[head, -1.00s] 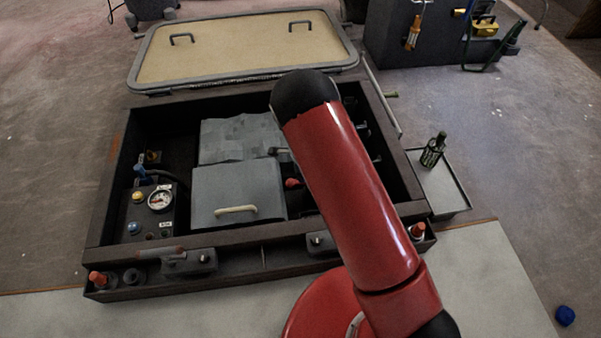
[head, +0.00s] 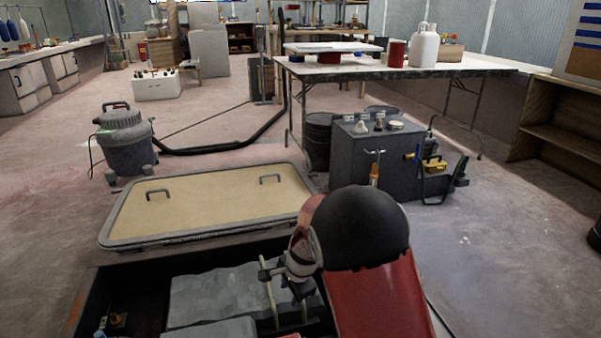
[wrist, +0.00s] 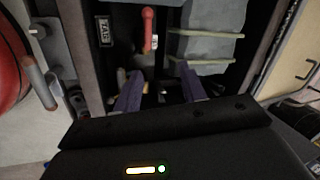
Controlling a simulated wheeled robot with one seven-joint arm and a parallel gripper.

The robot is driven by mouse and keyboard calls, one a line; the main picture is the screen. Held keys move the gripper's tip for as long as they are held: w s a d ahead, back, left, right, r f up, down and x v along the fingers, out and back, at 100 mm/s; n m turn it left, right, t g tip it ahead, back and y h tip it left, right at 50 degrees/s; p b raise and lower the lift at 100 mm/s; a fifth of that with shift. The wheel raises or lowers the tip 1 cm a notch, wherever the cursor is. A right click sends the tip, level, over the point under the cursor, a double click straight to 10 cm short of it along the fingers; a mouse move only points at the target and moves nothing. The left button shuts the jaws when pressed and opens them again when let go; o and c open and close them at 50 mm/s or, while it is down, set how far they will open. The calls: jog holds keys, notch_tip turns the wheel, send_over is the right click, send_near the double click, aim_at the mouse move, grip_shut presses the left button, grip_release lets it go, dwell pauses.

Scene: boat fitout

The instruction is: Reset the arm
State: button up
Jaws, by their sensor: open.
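My gripper (wrist: 161,90) shows in the wrist view with its two purple fingers apart and nothing between them. It points down into the dark open locker, whose wall (wrist: 84,50) runs along the left. A red-handled lever (wrist: 148,28) is beyond the fingertips, apart from them. My red arm with its black joint cap fills the lower middle of the head view, over the right part of the locker. The fingers cannot be made out in the head view.
The locker holds grey blocks (head: 215,294). Its tan hatch lid (head: 205,208) lies behind it. A dark grey cabinet (head: 350,158) with tools, a vacuum (head: 125,145) and a long table (head: 390,70) stand further back. Open floor (head: 510,220) lies at the right.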

jog(key=s+d+r+n+t+p, duration=0.1)
jog(key=s+d+r+n, duration=0.3)
jog(key=r, duration=0.6)
jog(key=s+d+r+n+p, duration=0.1)
jog(key=s+d+r+n, duration=0.1)
jog(key=s+d+r, duration=0.6)
jog(key=s+d+r+n+t+h+p, duration=0.1)
jog(key=s+d+r+n, duration=0.1)
jog(key=s+r, duration=0.3)
jog(key=s+d+r+n+t+h+p, duration=0.1)
jog(key=s+d+r+n, duration=0.2)
jog(key=s, duration=0.7)
jog(key=shift+s+d+r, duration=0.3)
jog(key=shift+d+r, duration=0.2)
jog(key=shift+r, duration=0.4)
jog(key=shift+c, duration=0.4)
jog(key=shift+d, duration=0.1)
